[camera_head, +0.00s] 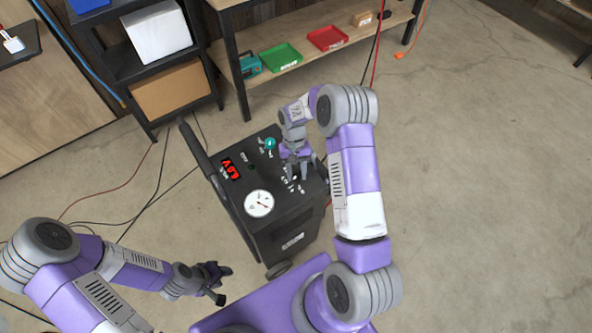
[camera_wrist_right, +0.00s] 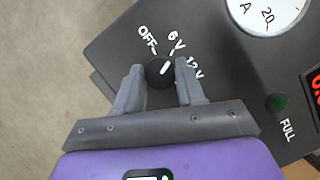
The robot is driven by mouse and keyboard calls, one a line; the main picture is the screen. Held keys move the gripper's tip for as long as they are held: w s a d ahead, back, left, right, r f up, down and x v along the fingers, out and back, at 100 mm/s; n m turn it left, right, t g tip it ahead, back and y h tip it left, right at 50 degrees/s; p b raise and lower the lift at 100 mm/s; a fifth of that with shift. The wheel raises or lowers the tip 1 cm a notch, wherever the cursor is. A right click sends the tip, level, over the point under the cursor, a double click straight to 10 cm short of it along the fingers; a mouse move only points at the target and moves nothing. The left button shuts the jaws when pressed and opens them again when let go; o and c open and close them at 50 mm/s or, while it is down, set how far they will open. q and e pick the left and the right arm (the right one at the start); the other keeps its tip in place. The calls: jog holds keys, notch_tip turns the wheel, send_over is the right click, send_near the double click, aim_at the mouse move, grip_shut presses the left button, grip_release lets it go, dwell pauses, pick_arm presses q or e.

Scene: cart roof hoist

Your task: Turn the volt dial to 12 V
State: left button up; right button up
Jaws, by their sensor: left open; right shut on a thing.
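The volt dial (camera_wrist_right: 158,72) is a round black knob on the dark top panel of the wheeled charger cart (camera_head: 285,225). Its white pointer line points up and right, at about the 6 V mark. The labels OFF, 6 V and 12 V (camera_wrist_right: 195,68) are printed around it. My right gripper (camera_head: 297,177) is shut on the dial, one finger on each side, as the right wrist view (camera_wrist_right: 160,88) shows. The red display (camera_head: 231,169) appears to read 6.0 V. My left gripper (camera_head: 222,283) is open and empty, low beside the cart.
A round white gauge (camera_head: 259,203) and a teal knob (camera_head: 270,143) are on the panel. A green FULL light (camera_wrist_right: 277,102) is near the dial. The cart's handle (camera_head: 197,150) rises at its left. A shelf rack (camera_head: 130,63) and workbench stand behind.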

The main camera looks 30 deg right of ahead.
jog(key=m, duration=0.2)
jog(key=m+t+y+p, duration=0.1)
jog(key=m, duration=0.1)
jog(key=shift+d+r+m, duration=0.1)
jog(key=shift+d+m, duration=0.05)
jog(key=shift+m, duration=0.15)
jog(key=shift+s+m+t+y+p, duration=0.1)
jog(key=shift+m+t+y+p, duration=0.5)
jog(key=shift+m, duration=1.3)
jog(key=o, duration=1)
jog(key=p+v, duration=0.1)
jog(key=v, duration=0.6)
jog(key=shift+d+r, duration=0.2)
jog(key=shift+s, duration=0.1)
